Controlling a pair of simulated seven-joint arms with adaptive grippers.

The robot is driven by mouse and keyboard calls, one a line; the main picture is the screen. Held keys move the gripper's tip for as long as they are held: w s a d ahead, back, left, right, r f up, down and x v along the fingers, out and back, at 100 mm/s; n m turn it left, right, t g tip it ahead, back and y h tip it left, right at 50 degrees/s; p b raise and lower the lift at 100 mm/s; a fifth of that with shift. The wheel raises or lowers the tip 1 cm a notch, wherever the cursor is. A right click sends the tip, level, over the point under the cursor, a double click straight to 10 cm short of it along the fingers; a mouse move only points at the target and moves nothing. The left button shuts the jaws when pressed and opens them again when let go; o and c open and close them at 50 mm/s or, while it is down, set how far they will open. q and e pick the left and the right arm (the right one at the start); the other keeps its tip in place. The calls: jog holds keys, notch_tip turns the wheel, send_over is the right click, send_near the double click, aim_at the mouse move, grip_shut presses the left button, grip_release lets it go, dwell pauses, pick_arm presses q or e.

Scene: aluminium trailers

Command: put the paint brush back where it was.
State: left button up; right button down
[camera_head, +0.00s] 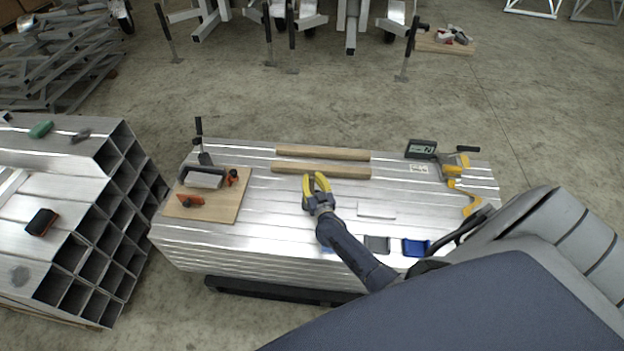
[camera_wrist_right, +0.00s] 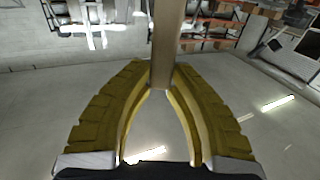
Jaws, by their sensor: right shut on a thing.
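My right gripper (camera_head: 316,184) is over the middle of the aluminium stack, with its yellow fingers near the front wooden strip. In the right wrist view its fingertips (camera_wrist_right: 162,85) are shut on a plain, narrow, brownish-grey bar, which I take for the paint brush (camera_wrist_right: 166,45). It runs up out of the top of that view. No bristles show, and I cannot make the brush out in the head view. My left gripper is not in view.

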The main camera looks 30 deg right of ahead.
jog(key=shift+f, duration=0.2)
jog(key=c, duration=1.3)
grip_release()
jog(key=shift+r, duration=0.1)
jog(key=shift+s+r, duration=0.1)
jog(key=shift+s, duration=0.05)
jog(key=v, duration=1.1)
jog(key=shift+s, duration=0.35)
jog(key=shift+a, duration=0.1)
